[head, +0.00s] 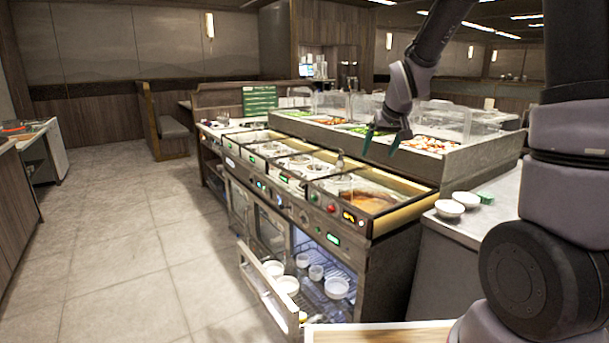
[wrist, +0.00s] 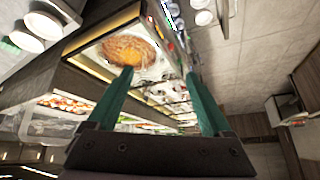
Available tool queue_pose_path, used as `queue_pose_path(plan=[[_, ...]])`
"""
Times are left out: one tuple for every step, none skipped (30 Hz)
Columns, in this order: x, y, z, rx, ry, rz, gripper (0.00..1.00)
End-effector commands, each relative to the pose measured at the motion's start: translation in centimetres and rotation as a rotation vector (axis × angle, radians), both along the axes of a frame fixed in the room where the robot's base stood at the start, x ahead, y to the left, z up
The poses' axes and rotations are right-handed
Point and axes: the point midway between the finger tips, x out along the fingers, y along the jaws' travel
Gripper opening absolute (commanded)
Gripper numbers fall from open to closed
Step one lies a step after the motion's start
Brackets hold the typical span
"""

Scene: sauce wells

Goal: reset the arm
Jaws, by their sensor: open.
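My gripper (head: 382,139) hangs from my arm above the back part of the counter with the sauce wells, its green fingers pointing down. In the wrist view my gripper (wrist: 166,82) shows two green fingers spread wide apart with nothing between them. The nearest sauce well (head: 362,198) holds a brown-orange sauce, and it also shows in the wrist view (wrist: 128,50), beyond the fingers. My gripper is apart from the wells and touches nothing that I can see.
A drawer (head: 262,284) below the wells stands open with several white bowls inside. Two white bowls (head: 450,208) sit on the right counter (head: 480,228). Food trays behind clear guards (head: 440,118) line the back. The floor (head: 130,235) at left is clear.

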Motion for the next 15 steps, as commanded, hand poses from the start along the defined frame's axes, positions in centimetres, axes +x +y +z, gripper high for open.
queue_pose_path(plan=[[-1.7,-0.8,2.3,0.017,-0.009,-0.029,0.84],[-2.7,-1.1,3.4,0.028,-0.01,-0.046,0.84],[-4.1,-1.6,4.7,0.042,-0.008,-0.069,0.84],[-5.2,-1.9,5.6,0.053,-0.008,-0.085,0.84],[-6.4,-2.2,6.5,0.065,-0.008,-0.101,0.84],[-7.9,-2.6,7.6,0.081,-0.007,-0.123,0.84],[-9.1,-2.9,8.4,0.095,-0.007,-0.138,0.84],[-10.3,-3.1,9.1,0.108,-0.006,-0.152,0.84],[-11.9,-3.4,10.0,0.125,-0.006,-0.171,0.84],[-13.1,-3.5,10.6,0.139,-0.005,-0.186,0.84],[-14.4,-3.7,11.2,0.153,-0.005,-0.199,0.84],[-16.0,-3.9,11.8,0.173,-0.004,-0.216,0.84],[-17.3,-3.9,12.3,0.187,-0.004,-0.229,0.84],[-18.4,-4.0,12.6,0.201,-0.004,-0.24,0.84],[-20.0,-4.1,13.0,0.219,-0.003,-0.255,0.84]])
